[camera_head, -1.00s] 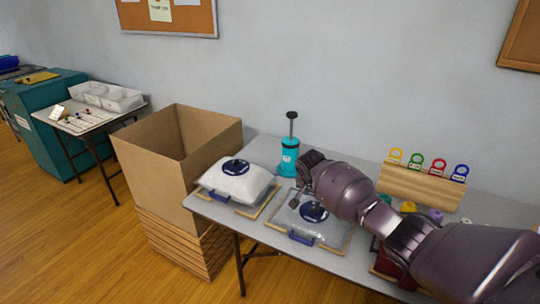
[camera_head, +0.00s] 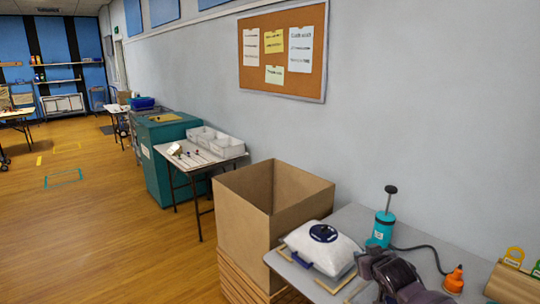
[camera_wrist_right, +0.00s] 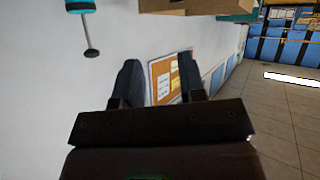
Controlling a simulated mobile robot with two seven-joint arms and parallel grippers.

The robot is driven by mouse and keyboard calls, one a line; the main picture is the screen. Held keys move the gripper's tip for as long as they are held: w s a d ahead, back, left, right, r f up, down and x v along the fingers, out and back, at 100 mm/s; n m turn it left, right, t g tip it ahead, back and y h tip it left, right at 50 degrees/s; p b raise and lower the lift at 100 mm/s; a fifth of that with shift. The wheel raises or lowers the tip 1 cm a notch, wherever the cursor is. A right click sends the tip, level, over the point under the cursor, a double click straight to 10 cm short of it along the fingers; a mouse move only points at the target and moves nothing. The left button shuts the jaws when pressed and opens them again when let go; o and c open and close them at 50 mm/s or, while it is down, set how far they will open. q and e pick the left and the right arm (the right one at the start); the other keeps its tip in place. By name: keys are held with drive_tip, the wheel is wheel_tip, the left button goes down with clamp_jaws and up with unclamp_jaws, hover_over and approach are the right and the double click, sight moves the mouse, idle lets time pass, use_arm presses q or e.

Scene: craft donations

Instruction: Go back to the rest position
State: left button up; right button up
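My right gripper (camera_head: 372,264) shows at the bottom of the head view, over the front table, just right of a puffed white bag (camera_head: 337,257). Most of my right arm is cut off by the lower edge. In the right wrist view its two dark fingers (camera_wrist_right: 158,78) stand apart with nothing between them, so it is open and empty. My left gripper is in neither view.
The teal hand pump (camera_head: 381,230) stands behind the gripper, its hose running to an orange nozzle (camera_head: 454,280). A tall open cardboard box (camera_head: 241,222) stands left of the table (camera_head: 350,217). A wooden rack (camera_head: 512,284) is at the right.

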drive_tip(key=s+f, duration=0.5)
drive_tip(key=s, duration=0.7)
drive_tip(key=s+f+m, duration=0.1)
drive_tip(key=s+f, duration=0.4)
drive_tip(key=s, duration=0.8)
drive_tip(key=s+f+g, duration=0.1)
drive_tip(key=s+f, duration=0.4)
drive_tip(key=s, duration=0.8)
drive_tip(key=shift+d+f+h, duration=0.3)
drive_tip(key=shift+f+h, duration=0.05)
drive_tip(key=shift+h, duration=0.05)
drive_tip(key=shift+m, duration=0.3)
